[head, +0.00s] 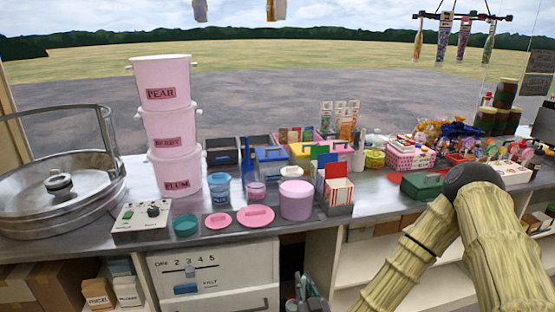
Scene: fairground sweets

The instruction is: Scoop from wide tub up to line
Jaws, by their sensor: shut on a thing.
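A wide pink tub (297,200) stands upright on the steel counter, right of the flat pink lids. A taller blue tub (219,190) with a label and a small pink tub (256,191) stand to its left. A shallow teal bowl (185,225) sits at the counter's front. I cannot see inside the pink tub, and no fill line can be made out. My bamboo-textured arm rises at the right, its dark joint in front of the counter. My gripper and whatever it holds are outside the view.
Stacked pink buckets (168,125) stand behind at left, beside a big round metal pan (55,200) and a control box (141,220). A striped card holder (338,190) stands right of the wide tub. Sweets crowd the right.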

